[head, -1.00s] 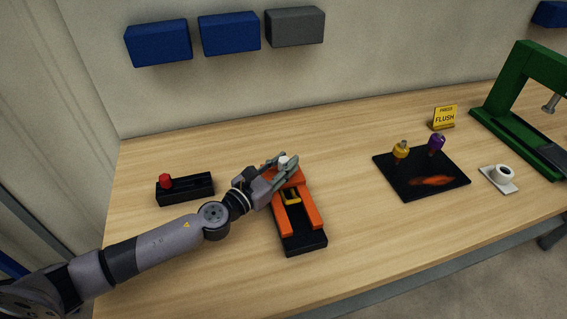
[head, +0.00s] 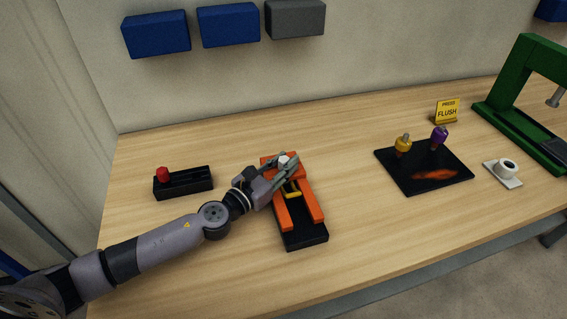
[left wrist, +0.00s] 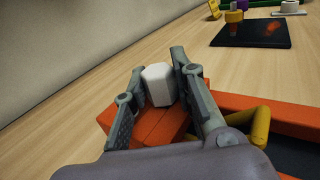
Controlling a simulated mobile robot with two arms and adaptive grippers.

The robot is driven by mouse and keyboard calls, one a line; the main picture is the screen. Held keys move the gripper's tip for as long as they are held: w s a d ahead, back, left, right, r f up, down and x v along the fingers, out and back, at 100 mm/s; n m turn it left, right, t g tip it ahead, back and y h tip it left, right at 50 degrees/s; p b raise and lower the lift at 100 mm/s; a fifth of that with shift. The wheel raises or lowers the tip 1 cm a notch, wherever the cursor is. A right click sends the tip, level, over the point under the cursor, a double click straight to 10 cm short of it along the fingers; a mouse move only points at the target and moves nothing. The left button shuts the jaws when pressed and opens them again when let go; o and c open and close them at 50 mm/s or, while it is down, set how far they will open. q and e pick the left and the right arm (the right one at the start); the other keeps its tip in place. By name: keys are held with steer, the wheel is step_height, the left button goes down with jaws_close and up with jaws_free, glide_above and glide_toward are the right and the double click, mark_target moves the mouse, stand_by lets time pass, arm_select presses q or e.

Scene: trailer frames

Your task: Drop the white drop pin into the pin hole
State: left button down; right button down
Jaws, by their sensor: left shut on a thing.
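The white drop pin (head: 284,160) is between the fingertips of my left gripper (head: 285,168), above the back end of the orange fixture (head: 312,205). In the left wrist view, my left gripper (left wrist: 160,88) is shut on the white pin (left wrist: 158,84), which shows as a white faceted block. The orange block of the fixture (left wrist: 135,122) is just below it. The pin's lower end and the pin hole are hidden, so I cannot tell whether they touch. My right gripper is not in view.
The fixture has a black base (head: 303,238) and a yellow handle (head: 292,193). A black box with a red knob (head: 183,184) stands to the left. A black mat (head: 445,180) with yellow and purple pieces lies to the right, near a green press (head: 500,110). The wood between is clear.

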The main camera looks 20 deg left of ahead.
arm_select(q)
steer(key=c, duration=1.7)
jaws_free()
steer(key=shift+f, duration=0.15)
steer(key=o, duration=0.4)
steer(key=shift+s+f, duration=0.1)
steer(key=shift+f, duration=0.05)
steer(key=shift+o, duration=0.3)
steer(key=shift+f, duration=0.1)
steer(key=shift+s+f, duration=0.1)
steer(key=shift+s, duration=0.4)
steer(key=v, duration=0.8)
steer(key=shift+s+a+r, duration=0.2)
steer(key=shift+a+r, duration=0.1)
steer(key=shift+a, duration=0.2)
steer(key=shift+r+v, duration=0.2)
steer(key=shift+v, duration=0.95)
